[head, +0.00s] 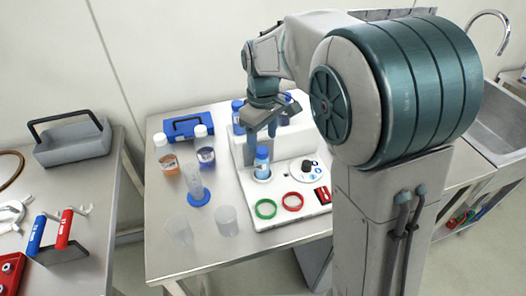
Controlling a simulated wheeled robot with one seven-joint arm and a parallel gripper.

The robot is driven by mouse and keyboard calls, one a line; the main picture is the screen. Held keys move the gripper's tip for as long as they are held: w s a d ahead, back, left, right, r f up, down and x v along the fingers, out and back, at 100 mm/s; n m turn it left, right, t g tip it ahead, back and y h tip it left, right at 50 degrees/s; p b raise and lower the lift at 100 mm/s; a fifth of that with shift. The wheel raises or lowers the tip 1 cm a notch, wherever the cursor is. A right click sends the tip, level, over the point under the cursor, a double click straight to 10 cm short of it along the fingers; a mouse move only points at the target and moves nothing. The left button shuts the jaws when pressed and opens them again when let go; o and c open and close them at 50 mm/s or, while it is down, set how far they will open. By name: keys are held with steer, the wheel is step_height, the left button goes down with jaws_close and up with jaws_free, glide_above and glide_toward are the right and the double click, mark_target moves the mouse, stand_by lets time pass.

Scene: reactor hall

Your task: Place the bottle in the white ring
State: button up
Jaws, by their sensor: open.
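The bottle (262,162), clear with a blue cap and bluish contents, stands upright on the white station in the head view. The white ring (263,180) shows around its base, and the bottle appears to stand inside it. My gripper (261,136) points down just above the bottle's cap. Its two fingers are apart with nothing between them. The exact gap between fingertips and cap is hard to tell.
A green ring (266,209) and a red ring (292,201) lie in front. A round white dial plate (305,170) and red block (322,195) are at right. Jars, a cylinder with blue base (198,195) and clear beakers (227,221) stand left.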

step_height(320, 180, up, 3)
steer(key=shift+f, duration=0.2)
steer(key=shift+s+d+r, duration=0.1)
steer(key=shift+d, duration=0.05)
steer(key=s+d+m+t, duration=0.1)
steer(key=s+d+m, duration=0.4)
steer(key=s, duration=0.4)
steer(key=s+d+f+m+t, duration=0.1)
steer(key=s+d+m+t, duration=0.1)
steer(key=s+d+m, duration=0.3)
steer(key=s+d, duration=0.3)
steer(key=s, duration=0.2)
steer(key=shift+d+f, duration=0.25)
steer(key=shift+d, duration=0.05)
steer(key=shift+c, duration=0.3)
